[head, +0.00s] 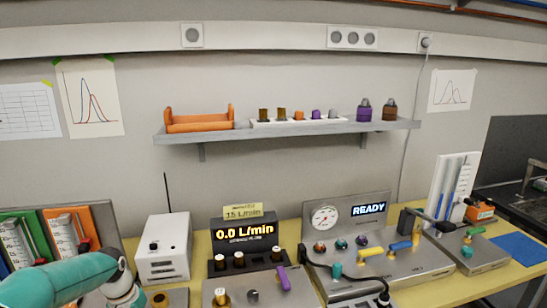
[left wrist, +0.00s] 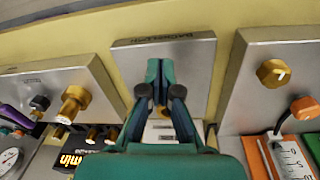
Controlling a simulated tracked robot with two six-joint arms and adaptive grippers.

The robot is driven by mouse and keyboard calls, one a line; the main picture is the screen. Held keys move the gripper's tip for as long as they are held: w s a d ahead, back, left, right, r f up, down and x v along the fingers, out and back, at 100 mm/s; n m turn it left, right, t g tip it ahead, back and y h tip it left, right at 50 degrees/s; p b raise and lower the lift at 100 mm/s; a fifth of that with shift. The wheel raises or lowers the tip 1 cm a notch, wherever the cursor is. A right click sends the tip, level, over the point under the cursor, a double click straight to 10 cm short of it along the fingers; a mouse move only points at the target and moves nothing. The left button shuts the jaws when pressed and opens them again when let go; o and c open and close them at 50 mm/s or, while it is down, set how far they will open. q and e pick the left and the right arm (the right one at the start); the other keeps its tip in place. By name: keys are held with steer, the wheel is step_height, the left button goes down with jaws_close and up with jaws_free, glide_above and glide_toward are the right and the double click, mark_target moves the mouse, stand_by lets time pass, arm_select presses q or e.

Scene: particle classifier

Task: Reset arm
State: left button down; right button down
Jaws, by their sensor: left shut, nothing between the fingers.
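My left arm (head: 70,280) enters at the lower left of the head view, teal with a pale joint. Its fingertips cannot be made out there. In the left wrist view my left gripper (left wrist: 160,68) points away from the camera, with its teal fingers shut and nothing held. It hangs over a grey metal panel (left wrist: 192,60) with lettering along its edge. Something brass-coloured shows partly behind the fingers. My right gripper is in neither view.
A white box (head: 163,248), a flow display (head: 247,232) reading 0.0 L/min and a gauge panel (head: 345,215) showing READY stand along the yellow bench. A wall shelf (head: 215,133) holds an orange tray (head: 200,125) and small parts. Brass knobs (left wrist: 75,103) stick up beside the gripper.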

arm_select(q)
steer(key=s+d+f+m+g+h, duration=0.1)
steer(key=s+d+f, duration=0.4)
steer(key=d+f, duration=0.3)
steer(key=s+d+f+m+g+h, duration=0.1)
steer(key=s+d+f+g, duration=0.1)
steer(key=s+d+f, duration=0.5)
steer(key=s+d+f+n+t, duration=0.1)
steer(key=s+d+f, duration=0.2)
steer(key=s+d, duration=0.2)
steer(key=s+d+f+n+t+h, duration=0.1)
steer(key=s+d+f, duration=0.2)
steer(key=s+d, duration=0.2)
steer(key=shift+s+f+t, duration=0.3)
steer(key=shift+s+f, duration=0.05)
steer(key=shift+s, duration=0.5)
